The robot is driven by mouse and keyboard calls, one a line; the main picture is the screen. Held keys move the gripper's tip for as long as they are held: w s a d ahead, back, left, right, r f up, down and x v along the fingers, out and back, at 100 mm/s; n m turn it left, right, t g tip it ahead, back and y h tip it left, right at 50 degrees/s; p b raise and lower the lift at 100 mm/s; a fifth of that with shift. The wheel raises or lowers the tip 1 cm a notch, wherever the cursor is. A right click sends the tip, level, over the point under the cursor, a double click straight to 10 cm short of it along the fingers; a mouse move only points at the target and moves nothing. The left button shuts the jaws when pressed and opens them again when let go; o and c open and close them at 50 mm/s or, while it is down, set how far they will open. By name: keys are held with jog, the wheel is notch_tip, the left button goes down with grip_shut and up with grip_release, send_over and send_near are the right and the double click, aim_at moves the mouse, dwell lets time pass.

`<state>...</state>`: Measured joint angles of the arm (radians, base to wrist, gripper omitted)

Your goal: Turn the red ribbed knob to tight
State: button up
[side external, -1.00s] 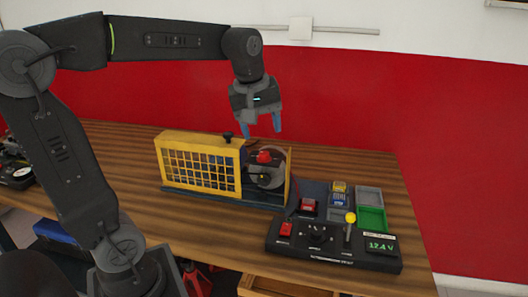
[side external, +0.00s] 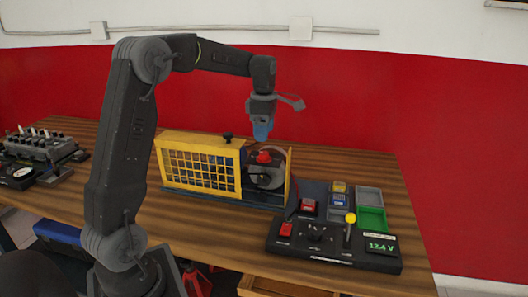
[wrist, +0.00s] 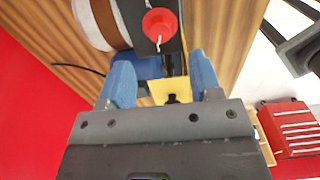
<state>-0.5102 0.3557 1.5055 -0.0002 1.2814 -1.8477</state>
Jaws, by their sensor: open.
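A control box (side external: 335,250) with a yellow-topped lever and a display reading 12.4 V stands at the front right. Small trays (side external: 371,218) lie behind it. A black knob (side external: 228,136) tops the yellow guard. Other equipment (side external: 40,148) stands at the far left.

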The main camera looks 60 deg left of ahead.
aim_at(264, 153)
notch_tip(264, 153, down, 7)
jog(key=shift+f, duration=0.1)
jog(key=shift+c, duration=0.4)
jog(key=c, duration=0.9)
jog(key=shift+o, duration=0.2)
